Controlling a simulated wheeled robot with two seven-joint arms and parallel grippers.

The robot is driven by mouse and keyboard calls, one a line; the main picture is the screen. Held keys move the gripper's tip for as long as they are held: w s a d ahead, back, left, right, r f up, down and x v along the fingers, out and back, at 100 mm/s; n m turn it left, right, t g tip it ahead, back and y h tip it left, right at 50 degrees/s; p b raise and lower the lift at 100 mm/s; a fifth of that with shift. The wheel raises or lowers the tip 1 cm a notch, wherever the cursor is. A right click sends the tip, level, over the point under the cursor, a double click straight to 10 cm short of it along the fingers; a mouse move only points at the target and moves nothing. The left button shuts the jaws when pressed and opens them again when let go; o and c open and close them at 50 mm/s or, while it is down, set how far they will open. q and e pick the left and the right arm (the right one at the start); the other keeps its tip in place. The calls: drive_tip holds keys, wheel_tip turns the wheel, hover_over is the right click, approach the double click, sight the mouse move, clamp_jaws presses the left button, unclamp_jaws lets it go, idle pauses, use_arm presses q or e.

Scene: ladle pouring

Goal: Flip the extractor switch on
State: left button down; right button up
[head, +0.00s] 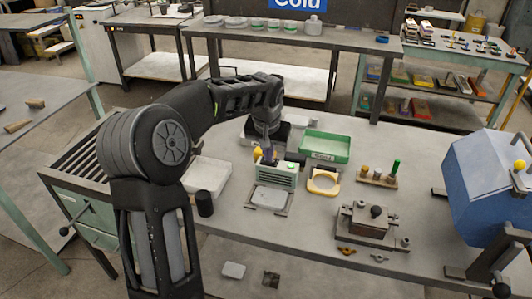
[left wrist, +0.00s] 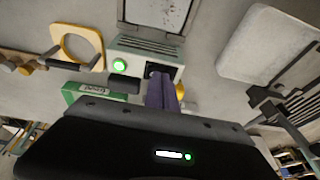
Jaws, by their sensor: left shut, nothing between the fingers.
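The extractor looks like a small pale green box (head: 278,176) with a slotted vent, standing near the middle of the table behind a grey plate. In the left wrist view the box (left wrist: 140,53) shows a bright green lit lamp (left wrist: 119,65) on one face and a dark switch area beside it. My left gripper (head: 266,156) reaches down over the back of the box. Its purple fingers (left wrist: 160,92) are shut and empty, close to the dark switch area. They partly hide it, so I cannot tell the switch's position or whether they touch. My right gripper is not in view.
A green tray (head: 324,148) stands behind right of the box and a yellow ring holder (head: 323,182) to its right. A white tray (head: 207,179) and black cup (head: 204,204) are left. A metal fixture (head: 368,225) and blue drum (head: 487,185) stand farther right.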

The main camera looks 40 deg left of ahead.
use_arm(q)
drive_tip(key=r+p, duration=0.2)
drive_tip(key=r, duration=0.1)
drive_tip(key=r+p, duration=0.1)
drive_tip(key=r, duration=0.1)
drive_tip(key=shift+s+a+p, duration=0.1)
drive_tip(key=shift+a+p, duration=0.15)
drive_tip(key=shift+p, duration=0.1)
drive_tip(key=s+a+b+v, duration=0.1)
drive_tip(key=b+v, duration=0.1)
drive_tip(key=v, duration=0.7)
drive_tip(key=shift+a, duration=0.5)
drive_tip(key=shift+f, duration=0.1)
